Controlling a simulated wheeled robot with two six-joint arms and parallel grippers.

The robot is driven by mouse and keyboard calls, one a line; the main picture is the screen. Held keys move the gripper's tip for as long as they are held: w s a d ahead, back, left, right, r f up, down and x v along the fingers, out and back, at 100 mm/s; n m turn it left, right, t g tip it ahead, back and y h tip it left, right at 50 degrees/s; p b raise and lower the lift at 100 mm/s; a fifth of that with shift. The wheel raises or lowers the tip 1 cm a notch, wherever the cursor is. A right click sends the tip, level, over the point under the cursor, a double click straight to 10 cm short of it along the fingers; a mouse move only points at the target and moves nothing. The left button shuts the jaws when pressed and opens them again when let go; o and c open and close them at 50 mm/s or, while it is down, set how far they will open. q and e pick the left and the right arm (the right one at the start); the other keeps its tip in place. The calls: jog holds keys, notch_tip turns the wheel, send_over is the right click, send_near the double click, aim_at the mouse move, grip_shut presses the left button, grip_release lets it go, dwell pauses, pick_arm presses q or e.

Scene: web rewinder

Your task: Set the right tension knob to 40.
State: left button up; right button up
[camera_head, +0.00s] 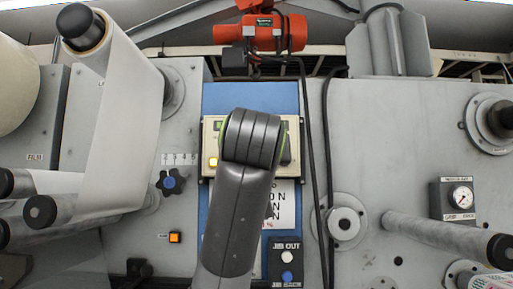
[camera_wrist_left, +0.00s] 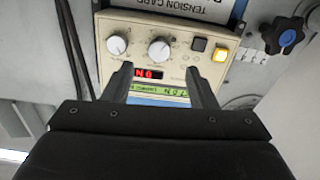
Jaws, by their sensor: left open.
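The cream tension control box shows in the left wrist view (camera_wrist_left: 178,30), upside down there, and partly in the head view (camera_head: 209,140). It has two round light-grey knobs. The right tension knob (camera_wrist_left: 117,44) is the left one in the inverted wrist view; the other knob (camera_wrist_left: 160,49) is beside it. I cannot read their settings. My left gripper (camera_wrist_left: 158,69) is open and empty, its fingertips in front of the red and green displays, lined up nearer the other knob. In the head view my arm hides the gripper and both knobs.
A yellow lit button (camera_wrist_left: 220,54) and a dark button (camera_wrist_left: 198,44) sit beside the knobs. A blue-centred star knob (camera_head: 170,182) is left of the box in the head view. Black cables (camera_head: 313,165) hang to its right. Rollers (camera_head: 450,238) stick out at both sides.

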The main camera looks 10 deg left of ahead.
pick_arm(q)
jog(key=w+a+p, duration=0.1)
jog(key=w+p, duration=0.2)
jog(key=w, duration=0.4)
jog(key=shift+a, duration=0.15)
jog(key=shift+s, duration=0.1)
jog(key=shift+c, duration=1)
jog(key=c, duration=0.8)
jog(key=shift+o, duration=0.2)
